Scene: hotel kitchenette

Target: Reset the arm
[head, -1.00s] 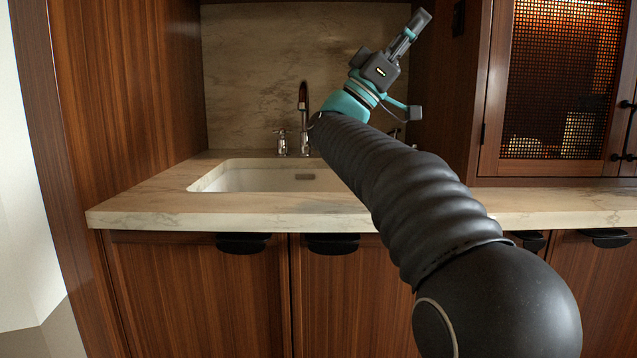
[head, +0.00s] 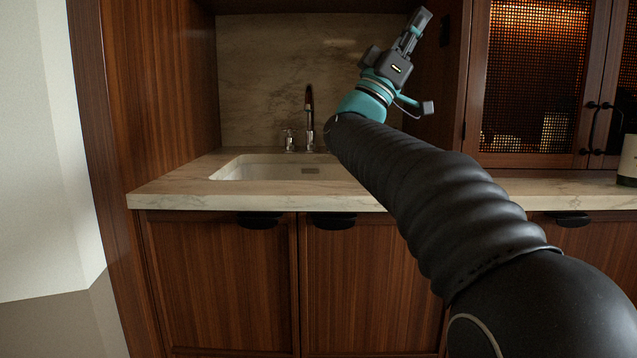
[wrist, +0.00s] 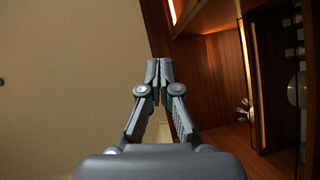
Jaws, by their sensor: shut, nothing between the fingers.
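My gripper (head: 424,18) is raised at the end of my arm, above the counter and in front of the back wall, pointing up and a little right in the head view. In the wrist view my gripper (wrist: 159,66) has its two fingertips together with nothing between them. My arm crosses the head view from the lower right to the upper middle. No object is held.
A stone counter (head: 165,194) with a sink (head: 262,168) and tap (head: 309,120) lies below and behind the arm. A mesh-door cabinet (head: 530,75) stands at the right. A white container (head: 628,160) sits at the far right. Wooden cupboards (head: 220,285) are underneath.

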